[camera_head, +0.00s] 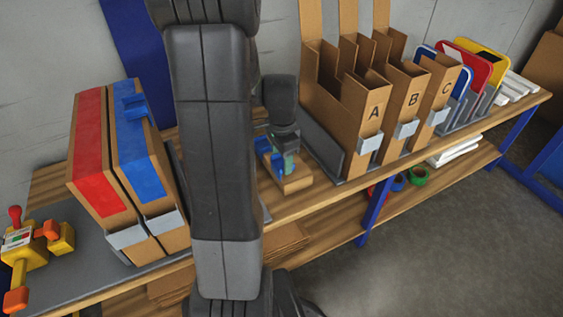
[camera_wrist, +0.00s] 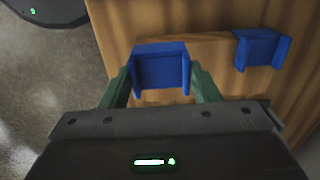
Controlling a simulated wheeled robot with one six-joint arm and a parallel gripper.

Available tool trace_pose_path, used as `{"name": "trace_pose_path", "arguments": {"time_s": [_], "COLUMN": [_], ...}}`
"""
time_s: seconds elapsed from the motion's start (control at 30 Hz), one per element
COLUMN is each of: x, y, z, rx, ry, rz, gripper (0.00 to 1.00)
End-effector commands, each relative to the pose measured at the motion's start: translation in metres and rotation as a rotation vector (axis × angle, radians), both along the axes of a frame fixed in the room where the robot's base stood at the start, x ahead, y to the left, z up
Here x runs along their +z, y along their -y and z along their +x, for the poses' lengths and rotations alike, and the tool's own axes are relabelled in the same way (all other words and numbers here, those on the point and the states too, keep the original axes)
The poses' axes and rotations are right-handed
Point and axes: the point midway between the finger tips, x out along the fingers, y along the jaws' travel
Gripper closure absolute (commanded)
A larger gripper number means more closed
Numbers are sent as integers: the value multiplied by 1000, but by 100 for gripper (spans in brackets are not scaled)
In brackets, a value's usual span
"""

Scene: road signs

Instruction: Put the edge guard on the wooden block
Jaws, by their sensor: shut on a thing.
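The wooden block (camera_head: 297,184) lies on the shelf top beneath my gripper, partly hidden by it in the head view. My gripper (camera_head: 290,158) points down there. In the wrist view its green fingers (camera_wrist: 160,88) are shut on a blue edge guard (camera_wrist: 160,68), one finger at each side. A second blue edge guard (camera_wrist: 262,50) sits to the right, apart from the fingers. Blue parts also show beside the gripper in the head view (camera_head: 264,145). I cannot tell whether the held guard touches the block.
Cardboard holders marked A, B and C (camera_head: 372,115) stand right of the gripper, with signs (camera_head: 480,62) beyond. Red (camera_head: 90,150) and blue (camera_head: 140,140) faced boxes stand left, and a yellow tool (camera_head: 22,250) lies farther left. My arm covers the middle.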

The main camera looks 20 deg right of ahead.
Motion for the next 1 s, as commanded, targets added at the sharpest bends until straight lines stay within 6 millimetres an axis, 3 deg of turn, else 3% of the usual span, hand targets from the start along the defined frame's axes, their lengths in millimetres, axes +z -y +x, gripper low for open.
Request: {"name": "trace_pose_path", "arguments": {"time_s": [0.07, 0.8, 0.83, 0.93, 1.0], "x": [-11, -23, -23, -23, -23], "y": [0, 0, 0, 0, 0], "z": [0, 0, 0, 0, 0], "rx": [0, 0, 0, 0, 0], "ry": [-2, 0, 0, 0, 0], "rz": [1, 0, 0, 0, 0], "gripper": [67, 67, 42, 23, 22]}}
